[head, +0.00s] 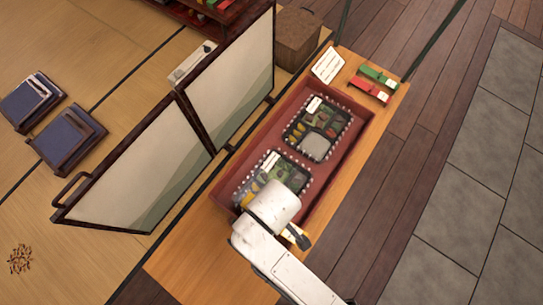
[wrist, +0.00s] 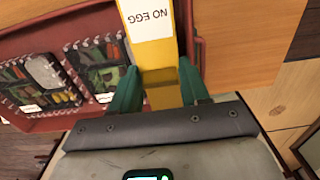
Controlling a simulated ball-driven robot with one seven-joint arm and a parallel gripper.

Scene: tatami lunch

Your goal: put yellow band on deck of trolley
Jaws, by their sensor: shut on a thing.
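The yellow band (wrist: 155,54) has a white label reading "NO EGG", seen upside down in the wrist view. My gripper (wrist: 161,84) is shut on it, with a green finger on each side. In the head view my gripper (head: 296,237) is at the near right part of the trolley, largely hidden by my white arm. The trolley's wooden deck (head: 186,258) carries a red tray and has bare wood at its near end. Bare deck (wrist: 248,45) also shows right of the band in the wrist view. I cannot tell the band's height above it.
The red tray (head: 340,164) holds two filled lunch boxes (head: 317,128) and (head: 270,172). A green band (head: 379,75), a red band (head: 369,89) and a white card (head: 327,65) lie at the deck's far end. Folding screens (head: 140,180) stand along the left side.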

